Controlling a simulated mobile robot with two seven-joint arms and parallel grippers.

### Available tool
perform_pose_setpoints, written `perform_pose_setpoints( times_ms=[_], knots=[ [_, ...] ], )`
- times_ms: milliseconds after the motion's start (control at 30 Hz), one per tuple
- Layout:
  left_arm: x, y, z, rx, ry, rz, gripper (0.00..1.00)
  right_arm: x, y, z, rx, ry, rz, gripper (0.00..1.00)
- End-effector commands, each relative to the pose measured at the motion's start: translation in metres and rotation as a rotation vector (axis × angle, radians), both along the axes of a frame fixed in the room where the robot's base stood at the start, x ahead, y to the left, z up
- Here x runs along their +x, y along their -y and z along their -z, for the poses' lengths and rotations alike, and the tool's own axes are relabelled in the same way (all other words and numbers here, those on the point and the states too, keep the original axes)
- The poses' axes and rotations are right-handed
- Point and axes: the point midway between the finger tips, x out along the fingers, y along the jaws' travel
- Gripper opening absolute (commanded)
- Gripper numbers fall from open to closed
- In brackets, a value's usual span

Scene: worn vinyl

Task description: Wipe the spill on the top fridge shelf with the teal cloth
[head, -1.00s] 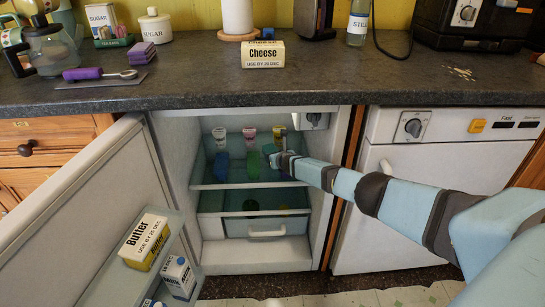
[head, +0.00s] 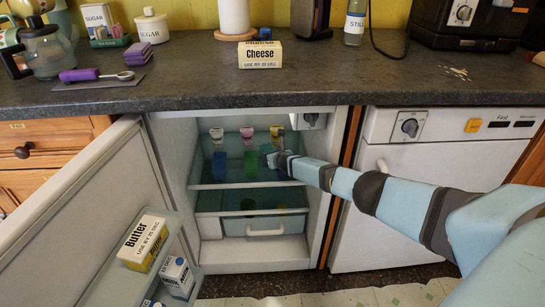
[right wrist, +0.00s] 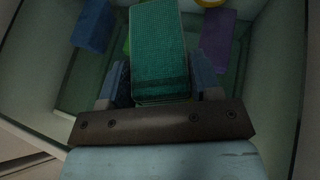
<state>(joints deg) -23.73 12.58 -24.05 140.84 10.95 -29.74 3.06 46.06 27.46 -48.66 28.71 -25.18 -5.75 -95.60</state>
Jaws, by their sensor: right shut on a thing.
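My right gripper (head: 270,156) reaches into the open fridge (head: 215,255), over the top shelf (head: 225,185). In the right wrist view my right gripper (right wrist: 160,82) is shut on the teal cloth (right wrist: 160,45), a folded textured pad held between its fingers. From the head camera the cloth is small and hard to separate from the gripper. I cannot make out the spill for sure; the cloth and gripper cover part of the shelf. My left gripper is not in view.
A blue block (head: 219,166), green block (head: 251,164) and purple block (right wrist: 217,40) are around the gripper. Several small jars (head: 247,132) stand behind. The fridge door (head: 85,225) stands open at left, holding butter (head: 144,240). The counter (head: 200,75) overhangs the fridge.

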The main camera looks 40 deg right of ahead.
Motion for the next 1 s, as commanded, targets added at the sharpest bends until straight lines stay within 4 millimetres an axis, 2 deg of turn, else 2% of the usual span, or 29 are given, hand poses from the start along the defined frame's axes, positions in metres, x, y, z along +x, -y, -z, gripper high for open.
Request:
perform_pose_setpoints(
  times_ms=[33, 533, 1000],
  knots=[
    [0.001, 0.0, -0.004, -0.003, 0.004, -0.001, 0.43, -0.002, 0.012, -0.006, -0.009, 0.002, 0.012, 0.39],
    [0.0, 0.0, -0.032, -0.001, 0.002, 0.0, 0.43, -0.038, -0.005, -0.005, -0.008, -0.002, 0.009, 0.39],
    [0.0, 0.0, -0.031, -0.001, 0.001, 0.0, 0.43, -0.041, -0.008, -0.004, -0.007, 0.0, 0.01, 0.39]
  ],
)
